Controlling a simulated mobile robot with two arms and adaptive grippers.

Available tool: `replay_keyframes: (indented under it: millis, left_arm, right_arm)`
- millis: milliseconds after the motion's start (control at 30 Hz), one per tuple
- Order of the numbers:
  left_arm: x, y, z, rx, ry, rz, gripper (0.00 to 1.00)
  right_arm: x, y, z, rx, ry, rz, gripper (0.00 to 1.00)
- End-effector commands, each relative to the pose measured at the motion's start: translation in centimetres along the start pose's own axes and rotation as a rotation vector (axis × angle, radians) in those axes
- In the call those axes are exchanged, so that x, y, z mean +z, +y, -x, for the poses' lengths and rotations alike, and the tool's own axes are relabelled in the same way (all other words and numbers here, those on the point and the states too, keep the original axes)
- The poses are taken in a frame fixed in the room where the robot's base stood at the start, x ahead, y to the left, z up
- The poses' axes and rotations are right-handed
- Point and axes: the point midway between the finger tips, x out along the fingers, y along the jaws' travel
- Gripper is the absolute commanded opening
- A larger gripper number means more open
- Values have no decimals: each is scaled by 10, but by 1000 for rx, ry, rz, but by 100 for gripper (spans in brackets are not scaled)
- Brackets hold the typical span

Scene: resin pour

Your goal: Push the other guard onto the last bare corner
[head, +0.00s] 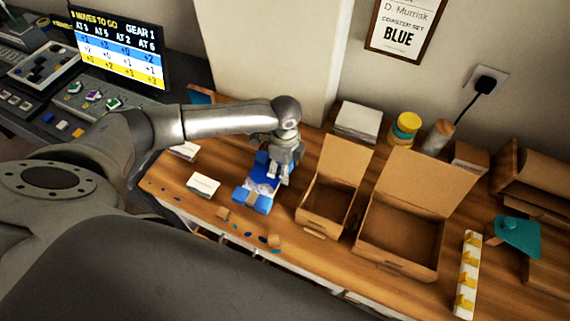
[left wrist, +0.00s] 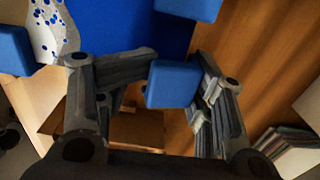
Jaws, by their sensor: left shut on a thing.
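A blue slab with a white speckled area (head: 262,184) lies on the wooden bench. Blue corner guards sit at its near end (head: 262,206) in the head view. The left wrist view shows the slab's blue face (left wrist: 130,25), with guards at its left (left wrist: 14,52) and upper right (left wrist: 190,8) corners. My left gripper (head: 280,172) is at the slab's right side. It is shut on another blue guard (left wrist: 172,84), held at or very near a slab corner; I cannot tell whether it is seated. My right gripper is not in view.
Two open cardboard boxes (head: 311,213) (head: 391,262) stand right of the slab. White card stacks (head: 203,185) lie left. Small brown and blue bits (head: 273,242) lie along the front edge. A wall sign (head: 404,24) reads "BLUE". Some bare wood lies between the slab and the near box.

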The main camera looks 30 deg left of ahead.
Motion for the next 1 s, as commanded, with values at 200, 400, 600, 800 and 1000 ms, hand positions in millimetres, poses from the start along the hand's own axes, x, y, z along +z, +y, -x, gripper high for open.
replay_keyframes:
  millis: [200, 400, 600, 800, 1000]
  left_arm:
    - [3, -2, 0, -5, -7, 2, 66]
    - [3, -2, 2, -5, -5, 2, 83]
    - [2, -2, 2, -5, -4, 2, 83]
    - [2, -2, 11, -5, -3, 2, 83]
    - [2, -2, 31, -5, -3, 1, 83]
  right_arm:
    - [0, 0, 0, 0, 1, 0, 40]
    - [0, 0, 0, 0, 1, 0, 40]
    - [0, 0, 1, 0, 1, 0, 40]
    - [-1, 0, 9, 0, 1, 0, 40]
    - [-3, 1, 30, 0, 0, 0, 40]
